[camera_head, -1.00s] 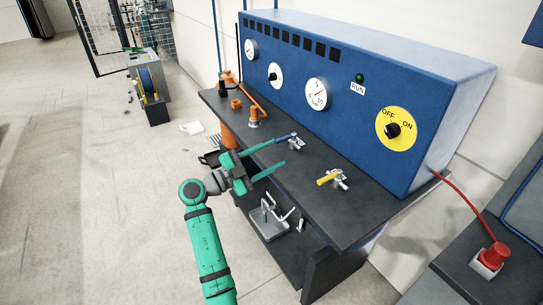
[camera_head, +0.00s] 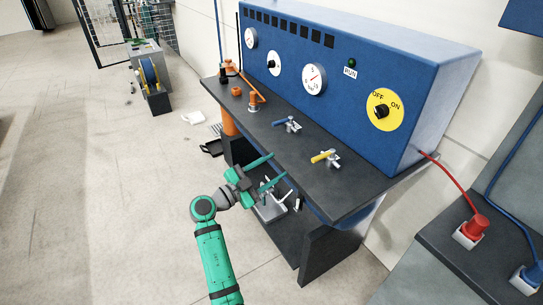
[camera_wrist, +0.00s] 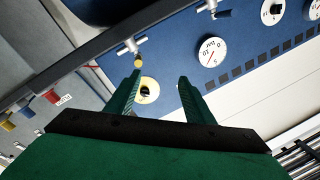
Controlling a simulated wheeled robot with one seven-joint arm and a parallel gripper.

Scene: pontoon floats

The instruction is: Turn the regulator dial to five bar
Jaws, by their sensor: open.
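The blue panel carries a small white dial with a black knob (camera_head: 274,63), which I take for the regulator dial. It shows at the upper right of the wrist view (camera_wrist: 271,12); its setting is too small to read. Right of it in the head view is a white gauge (camera_head: 314,80) with a red needle and numbers up to 10; it also shows in the wrist view (camera_wrist: 209,51). My gripper (camera_head: 278,166) is open and empty, near the bench's front edge, well apart from the dial. Its two fingers (camera_wrist: 159,76) show in the wrist view.
The dark bench top (camera_head: 300,155) bears a blue-handled valve (camera_head: 288,125), a yellow-handled valve (camera_head: 326,158) and orange fittings (camera_head: 254,101). A yellow OFF/ON switch (camera_head: 384,110) is right on the panel. A red plug (camera_head: 478,228) stands at right. The floor at left is largely clear.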

